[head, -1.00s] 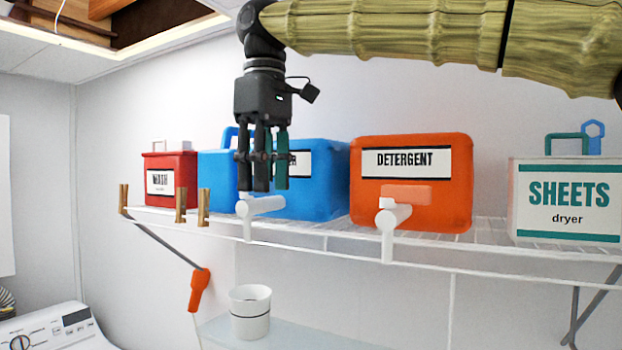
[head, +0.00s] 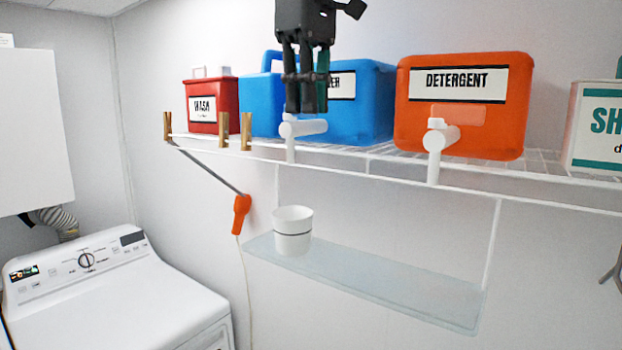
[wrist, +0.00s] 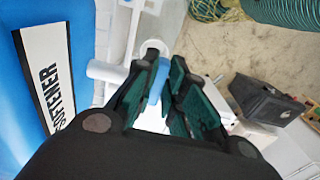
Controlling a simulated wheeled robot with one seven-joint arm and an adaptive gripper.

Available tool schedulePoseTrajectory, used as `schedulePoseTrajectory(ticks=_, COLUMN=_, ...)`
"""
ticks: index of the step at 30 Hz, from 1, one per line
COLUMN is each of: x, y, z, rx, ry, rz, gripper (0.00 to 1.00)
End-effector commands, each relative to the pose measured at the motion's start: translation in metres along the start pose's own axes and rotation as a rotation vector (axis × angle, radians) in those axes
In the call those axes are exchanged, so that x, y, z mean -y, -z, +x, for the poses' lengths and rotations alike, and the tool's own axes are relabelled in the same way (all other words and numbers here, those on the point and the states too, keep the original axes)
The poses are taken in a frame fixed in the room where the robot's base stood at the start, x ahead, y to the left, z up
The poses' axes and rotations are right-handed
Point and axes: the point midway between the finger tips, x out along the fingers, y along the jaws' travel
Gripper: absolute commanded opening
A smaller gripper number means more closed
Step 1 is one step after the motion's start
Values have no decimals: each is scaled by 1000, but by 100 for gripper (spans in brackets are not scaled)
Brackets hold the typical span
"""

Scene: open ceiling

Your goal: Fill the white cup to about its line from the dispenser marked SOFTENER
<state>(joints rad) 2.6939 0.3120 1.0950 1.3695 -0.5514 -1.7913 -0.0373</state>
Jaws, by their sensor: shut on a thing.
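The blue SOFTENER dispenser (head: 362,112) stands on the wire shelf, its label partly hidden in the head view by my gripper. The label reads in full in the wrist view (wrist: 50,85). Its white tap (head: 306,128) sticks out over the shelf front; it also shows in the wrist view (wrist: 105,72). My gripper (head: 306,108) points down at the tap's top and is shut on the tap handle, which the fingers mostly hide. The white cup (head: 293,222) stands upright on the glass shelf below the tap, with a dark line around it. Its contents are hidden, and no stream is visible.
An orange DETERGENT dispenser (head: 465,120) with its own tap stands to the right, a red WASH box (head: 210,118) to the left. Wooden pegs (head: 224,130) clip the shelf edge. The glass shelf (head: 400,288) is clear right of the cup. A white washer (head: 110,290) stands lower left.

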Motion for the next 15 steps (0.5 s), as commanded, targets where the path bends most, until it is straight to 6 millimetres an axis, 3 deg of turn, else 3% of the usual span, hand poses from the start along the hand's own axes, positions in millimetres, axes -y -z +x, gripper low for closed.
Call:
schedulePoseTrajectory(ticks=11, x=0, y=0, z=-2, rx=-3, ry=-2, rz=7, gripper=0)
schedulePoseTrajectory(ticks=15, x=3, y=0, z=-3, rx=-3, ry=-6, rz=92, gripper=0)
